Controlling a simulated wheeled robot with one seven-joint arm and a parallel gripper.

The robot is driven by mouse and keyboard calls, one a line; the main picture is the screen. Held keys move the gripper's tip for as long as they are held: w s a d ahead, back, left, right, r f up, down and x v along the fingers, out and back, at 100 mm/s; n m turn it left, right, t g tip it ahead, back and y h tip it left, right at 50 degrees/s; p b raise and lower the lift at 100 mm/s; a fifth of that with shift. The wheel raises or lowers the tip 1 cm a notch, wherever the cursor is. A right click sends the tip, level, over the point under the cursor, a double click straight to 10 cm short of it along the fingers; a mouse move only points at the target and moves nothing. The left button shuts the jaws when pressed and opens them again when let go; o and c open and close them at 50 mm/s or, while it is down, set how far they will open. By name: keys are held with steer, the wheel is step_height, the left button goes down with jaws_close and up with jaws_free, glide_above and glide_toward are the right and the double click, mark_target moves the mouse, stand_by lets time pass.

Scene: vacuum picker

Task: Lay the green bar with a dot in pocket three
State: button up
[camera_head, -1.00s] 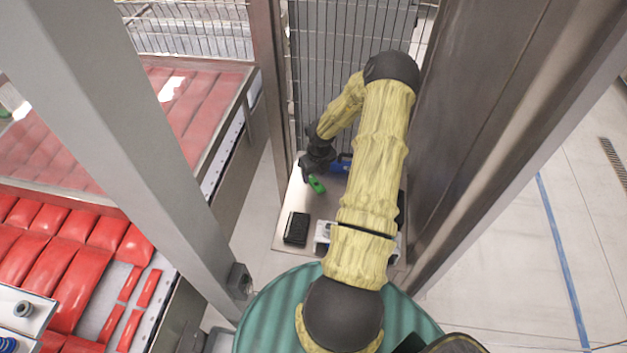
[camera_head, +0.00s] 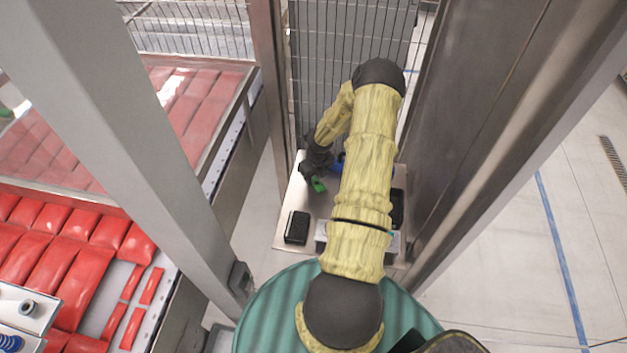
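A green bar (camera_head: 318,184) is at the far left part of the pale table (camera_head: 268,240), right at the tip of my gripper (camera_head: 314,176). The picture is too small to show a dot on it. My dark gripper points down over the bar, and its fingers are too small and dark to tell open from shut. A blue thing (camera_head: 337,163) lies just right of the gripper, partly hidden by my arm. I cannot make out numbered pockets; a grey-white fixture (camera_head: 321,230) at the table's front is mostly covered by my arm.
A black box (camera_head: 297,227) stands at the table's front left. A dark container (camera_head: 397,209) shows right of my arm. A wire mesh fence (camera_head: 340,60) closes the back, a metal post (camera_head: 268,80) stands left, and a brown wall panel (camera_head: 470,130) stands close on the right.

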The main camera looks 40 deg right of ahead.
mark_target(314, 180)
steer(key=shift+c, duration=1.3)
step_height(314, 180, up, 10)
steer(key=b, duration=0.2)
steer(key=a+r+p, duration=0.2)
steer(key=a+r, duration=0.2)
steer(key=a, duration=0.3)
steer(key=s+a+r+n+p, duration=0.1)
steer(key=a+r, duration=0.3)
steer(key=a, duration=0.4)
steer(key=shift+a+r+p, duration=0.3)
steer(key=shift+p, duration=0.25)
